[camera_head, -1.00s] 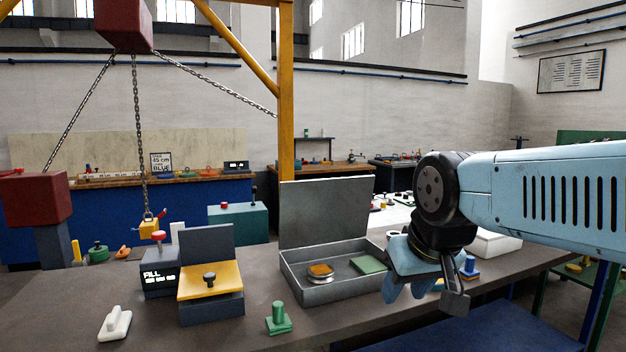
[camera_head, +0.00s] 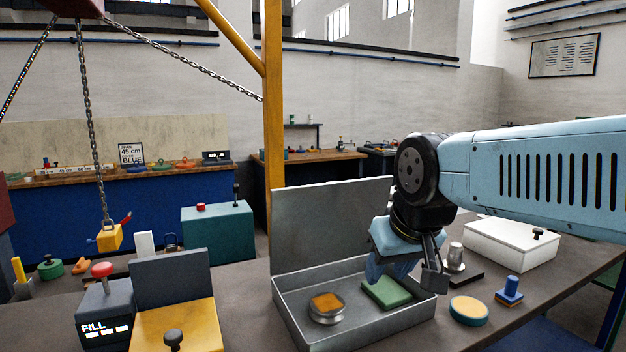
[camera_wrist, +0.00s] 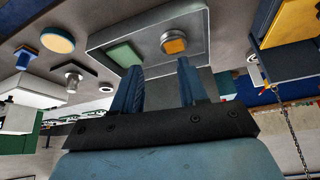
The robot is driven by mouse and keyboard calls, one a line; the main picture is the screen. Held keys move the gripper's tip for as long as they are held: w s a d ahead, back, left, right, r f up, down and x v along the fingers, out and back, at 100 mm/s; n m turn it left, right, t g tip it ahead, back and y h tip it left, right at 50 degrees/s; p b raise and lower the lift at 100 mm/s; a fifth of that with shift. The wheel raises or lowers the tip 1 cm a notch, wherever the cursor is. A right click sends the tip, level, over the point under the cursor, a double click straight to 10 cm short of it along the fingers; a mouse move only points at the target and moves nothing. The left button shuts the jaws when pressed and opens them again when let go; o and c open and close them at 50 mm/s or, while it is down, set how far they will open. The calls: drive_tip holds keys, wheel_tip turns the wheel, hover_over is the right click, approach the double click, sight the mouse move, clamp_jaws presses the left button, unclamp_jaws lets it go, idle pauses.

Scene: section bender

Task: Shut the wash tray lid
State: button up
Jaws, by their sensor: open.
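The wash tray is a grey metal box (camera_head: 362,336) on the bench, and its lid (camera_head: 330,222) stands upright at the back edge, open. Inside the tray lie a round metal tin with an orange top (camera_head: 327,307) and a green block (camera_head: 387,293). The tray also shows in the wrist view (camera_wrist: 146,19), with the tin (camera_wrist: 174,42) and the green block (camera_wrist: 124,54). My gripper (camera_head: 385,275) hangs over the right part of the tray, near the lid's right side. In the wrist view its two fingers (camera_wrist: 157,72) are apart with nothing between them.
A yellow-topped box with a raised dark flap (camera_head: 172,279) stands left of the tray. Right of it are a round orange-topped tin (camera_head: 469,310), a blue knobbed piece (camera_head: 510,291) and a white box (camera_head: 511,244). A yellow post (camera_head: 274,120) rises behind; a chain with a yellow block (camera_head: 109,237) hangs left.

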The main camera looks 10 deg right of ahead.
drive_tip(key=shift+w+d, duration=0.2)
drive_tip(key=shift+w, duration=0.05)
drive_tip(key=shift+o, duration=0.8)
drive_tip(key=shift+r, duration=0.1)
drive_tip(key=shift+o, duration=0.9)
drive_tip(key=w+r+g, duration=0.1)
drive_tip(key=w+r, duration=0.6)
drive_tip(key=w, duration=0.1)
drive_tip(key=shift+d+r, duration=0.3)
drive_tip(key=shift+d, duration=0.05)
drive_tip(key=w+a+r+n+g+h, duration=0.1)
drive_tip(key=w+r, duration=0.2)
drive_tip(key=w, duration=0.6)
drive_tip(key=w+a+r+g+h, duration=0.15)
drive_tip(key=w+r, duration=0.25)
drive_tip(key=w, duration=0.5)
drive_tip(key=w+r+n+g, duration=0.1)
drive_tip(key=w+r+g, duration=0.15)
drive_tip(key=w, duration=0.65)
drive_tip(key=shift+t, duration=0.4)
drive_tip(key=x, duration=1.2)
drive_tip(key=shift+w+f, duration=0.1)
drive_tip(key=shift+f, duration=0.3)
drive_tip(key=shift+c, duration=0.3)
